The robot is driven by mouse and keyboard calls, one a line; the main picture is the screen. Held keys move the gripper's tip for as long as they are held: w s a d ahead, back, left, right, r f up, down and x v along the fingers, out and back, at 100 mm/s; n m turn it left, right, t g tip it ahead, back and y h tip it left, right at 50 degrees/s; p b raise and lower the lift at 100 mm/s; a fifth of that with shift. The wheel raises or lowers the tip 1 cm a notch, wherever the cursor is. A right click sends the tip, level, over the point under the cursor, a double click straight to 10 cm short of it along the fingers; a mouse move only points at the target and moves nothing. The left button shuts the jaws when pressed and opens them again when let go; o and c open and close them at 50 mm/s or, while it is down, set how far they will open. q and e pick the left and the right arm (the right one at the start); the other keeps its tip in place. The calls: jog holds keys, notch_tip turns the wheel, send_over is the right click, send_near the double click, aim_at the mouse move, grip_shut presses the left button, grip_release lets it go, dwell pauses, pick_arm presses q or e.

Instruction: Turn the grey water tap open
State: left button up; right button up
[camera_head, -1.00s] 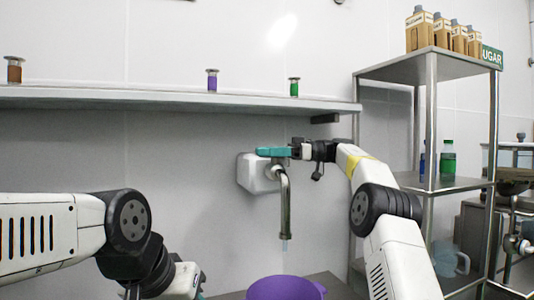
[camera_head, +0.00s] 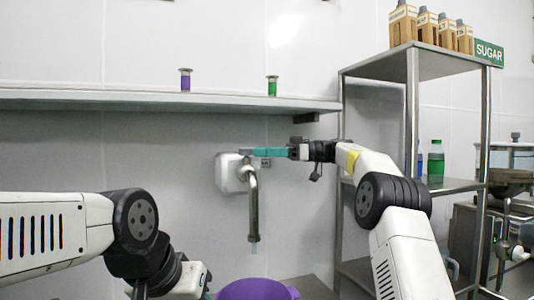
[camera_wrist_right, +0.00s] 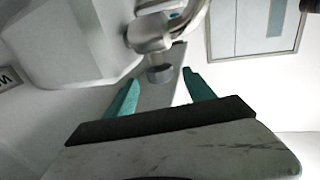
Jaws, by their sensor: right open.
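The grey tap (camera_head: 253,205) is a bent metal pipe on a white wall box (camera_head: 230,174). A short pale tip shows below its spout; I cannot tell whether it is water. A small grey knob (camera_head: 246,152) sits at the top of the tap. My right gripper (camera_head: 256,153) has teal fingers pointing left at the knob. In the right wrist view the fingers are apart and empty, with the knob (camera_wrist_right: 160,75) just beyond and between their tips. My left gripper is mostly cut off at the bottom edge, so its fingers are hidden.
A purple bowl (camera_head: 258,290) stands below the spout. A wall shelf (camera_head: 150,102) with purple (camera_head: 185,80) and green (camera_head: 272,86) jars runs above the tap. A metal rack (camera_head: 412,120) with cartons and bottles stands right of my right arm.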

jog(key=a+m+t, duration=0.2)
jog(key=t, duration=0.1)
jog(key=a+m+t, duration=0.2)
jog(key=a+t, duration=0.1)
jog(key=a+m+t+h, duration=0.1)
jog(key=a+m+t, duration=0.1)
jog(key=a+t, duration=0.1)
jog(key=shift+w+r, duration=0.3)
jog(key=shift+r, duration=0.05)
dwell(0.6)
jog(key=shift+d, duration=0.1)
grip_shut()
